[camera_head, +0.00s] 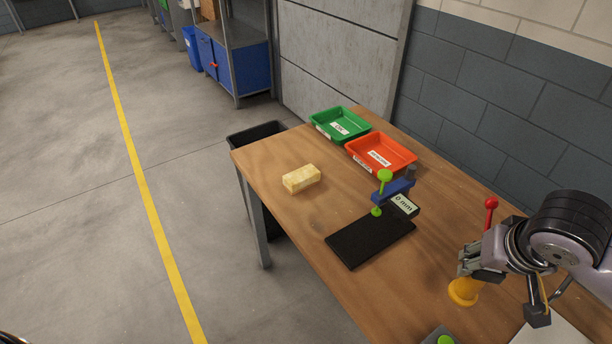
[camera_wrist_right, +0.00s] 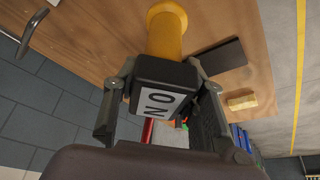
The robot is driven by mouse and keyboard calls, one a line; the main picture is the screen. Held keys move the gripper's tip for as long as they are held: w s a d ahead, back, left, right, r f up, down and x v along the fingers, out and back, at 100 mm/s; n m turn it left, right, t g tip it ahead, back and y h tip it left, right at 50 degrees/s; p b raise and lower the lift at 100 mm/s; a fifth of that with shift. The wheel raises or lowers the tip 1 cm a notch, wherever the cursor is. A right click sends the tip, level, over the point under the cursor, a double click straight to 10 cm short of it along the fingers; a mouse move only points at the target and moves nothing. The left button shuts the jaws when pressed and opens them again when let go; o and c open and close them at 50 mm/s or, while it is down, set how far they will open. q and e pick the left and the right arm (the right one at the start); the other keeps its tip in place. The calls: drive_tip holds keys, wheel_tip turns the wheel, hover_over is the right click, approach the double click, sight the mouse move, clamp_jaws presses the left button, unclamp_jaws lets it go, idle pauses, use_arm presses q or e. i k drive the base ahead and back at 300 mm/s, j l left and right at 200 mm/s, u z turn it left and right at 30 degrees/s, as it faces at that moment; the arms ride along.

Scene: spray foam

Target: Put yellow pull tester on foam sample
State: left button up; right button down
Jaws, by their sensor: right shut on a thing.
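The foam sample (camera_head: 301,178) is a pale yellow block lying on the wooden table near its left edge; it also shows in the right wrist view (camera_wrist_right: 242,101). The yellow pull tester (camera_head: 463,292) has a round yellow foot, and in the right wrist view a yellow column (camera_wrist_right: 166,38) under a dark labelled box. My right gripper (camera_head: 477,268) is shut on its dark box, at the table's right side, well away from the foam. The gripper hides most of the tester in the head view. I cannot tell whether its foot touches the table. My left gripper is not in view.
A black plate (camera_head: 370,238) with a blue and green depth gauge (camera_head: 393,190) lies between the tester and the foam. Green (camera_head: 341,123) and orange (camera_head: 381,152) trays stand at the back. A red-knobbed handle (camera_head: 491,204) rises behind my right gripper.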

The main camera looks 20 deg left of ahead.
sight(301, 174)
drive_tip(key=i+j+u, duration=0.1)
drive_tip(key=u, duration=0.25)
drive_tip(key=i+u, duration=0.45)
drive_tip(key=u, duration=0.2)
drive_tip(key=i, duration=0.3)
